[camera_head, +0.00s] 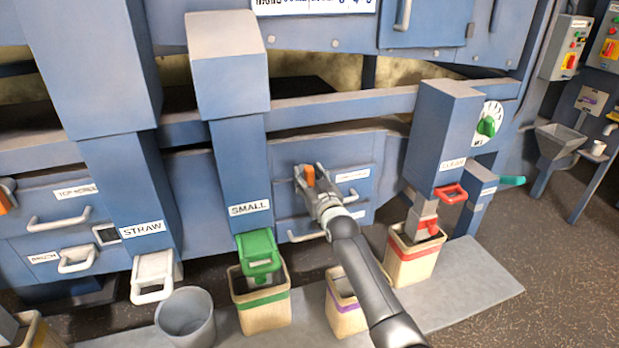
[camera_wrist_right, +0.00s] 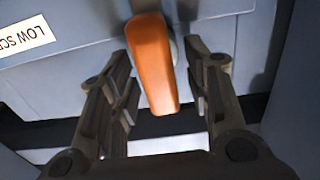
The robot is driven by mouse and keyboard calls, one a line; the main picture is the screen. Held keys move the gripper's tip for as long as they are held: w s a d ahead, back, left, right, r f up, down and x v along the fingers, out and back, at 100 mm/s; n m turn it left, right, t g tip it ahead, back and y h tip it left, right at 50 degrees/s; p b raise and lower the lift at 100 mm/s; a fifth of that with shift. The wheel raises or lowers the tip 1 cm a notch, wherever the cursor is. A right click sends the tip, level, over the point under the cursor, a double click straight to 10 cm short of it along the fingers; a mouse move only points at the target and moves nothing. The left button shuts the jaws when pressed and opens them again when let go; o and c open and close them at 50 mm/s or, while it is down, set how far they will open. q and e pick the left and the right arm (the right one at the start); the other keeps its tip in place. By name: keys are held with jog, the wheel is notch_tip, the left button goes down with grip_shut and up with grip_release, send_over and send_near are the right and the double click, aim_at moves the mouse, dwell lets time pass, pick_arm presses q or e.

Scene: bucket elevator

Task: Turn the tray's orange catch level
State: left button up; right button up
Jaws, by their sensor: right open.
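The orange catch (camera_head: 309,176) is on the front of a blue tray (camera_head: 351,182) in the machine, between the SMALL chute and the right chute. In the right wrist view the catch (camera_wrist_right: 152,62) is a long orange lever, close to upright in that picture and slightly tilted. My right gripper (camera_head: 311,181) is at the catch. In the right wrist view its two fingers (camera_wrist_right: 160,85) are open, one on each side of the catch, with visible gaps. My left gripper is in neither view.
A handle (camera_head: 353,176) is right of the catch, and a second handle (camera_head: 306,237) is below. A green-gated SMALL chute (camera_head: 240,180) stands left and another chute (camera_head: 437,140) right. Bins with green (camera_head: 262,310), purple (camera_head: 345,315) and red (camera_head: 412,262) bands stand below.

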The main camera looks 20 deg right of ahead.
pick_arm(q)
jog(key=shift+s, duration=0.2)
pick_arm(e)
jog(key=shift+c, duration=1.2)
grip_shut()
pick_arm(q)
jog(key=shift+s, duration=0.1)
